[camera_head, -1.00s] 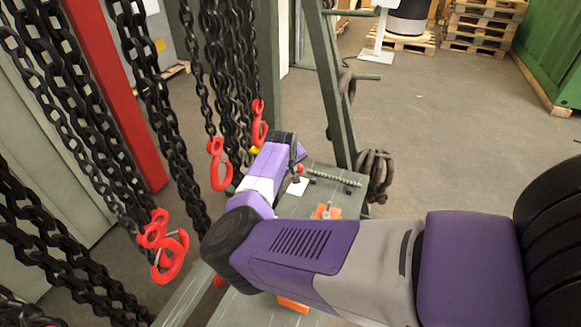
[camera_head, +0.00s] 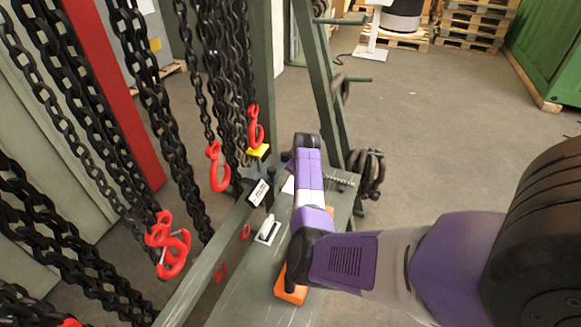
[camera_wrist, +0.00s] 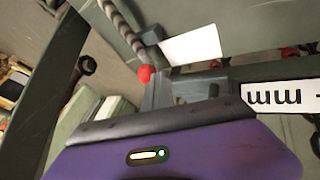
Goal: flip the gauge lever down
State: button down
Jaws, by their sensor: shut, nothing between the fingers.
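In the wrist view, a small red ball knob (camera_wrist: 145,73) shows just beyond my fingers, close to their left side; it may be the tip of the gauge lever, but its stem is hidden. A white "mm" label (camera_wrist: 280,95) is to the right of my fingers, and it also shows in the head view (camera_head: 259,192). My gripper (camera_wrist: 185,92) is shut and empty, low over the green bench; whether it touches the knob is unclear. In the head view my purple arm hides my fingers and the knob.
The green bench (camera_head: 245,295) carries a ribbed rod (camera_head: 340,180), a white plate with a small handle (camera_head: 268,229) and an orange block (camera_head: 291,288). Black chains with red hooks (camera_head: 219,168) hang on the left. Open floor (camera_head: 450,130) lies to the right.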

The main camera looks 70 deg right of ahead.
jog(key=shift+s+d+n+t, duration=0.3)
jog(key=shift+s+d+n, duration=0.25)
jog(key=shift+d+n, duration=0.15)
jog(key=n+b, duration=0.1)
jog(key=d+y+b, duration=0.1)
jog(key=s+d+n+t, duration=0.1)
jog(key=shift+f+n+y+b, duration=0.25)
jog(key=shift+n+y+b, duration=0.05)
jog(key=shift+b, duration=0.1)
jog(key=d+n+y+b, duration=0.1)
jog(key=b, duration=0.1)
jog(key=d+n+t+b, duration=0.1)
jog(key=d+n+b, duration=0.1)
jog(key=shift+s+y+b, duration=0.2)
jog(key=shift+y+b, duration=0.15)
jog(key=shift+y, duration=0.05)
jog(key=shift+d+r+b, duration=0.25)
jog(key=shift+d+b, duration=0.3)
jog(key=shift+b, duration=0.15)
jog(key=shift+r, duration=0.1)
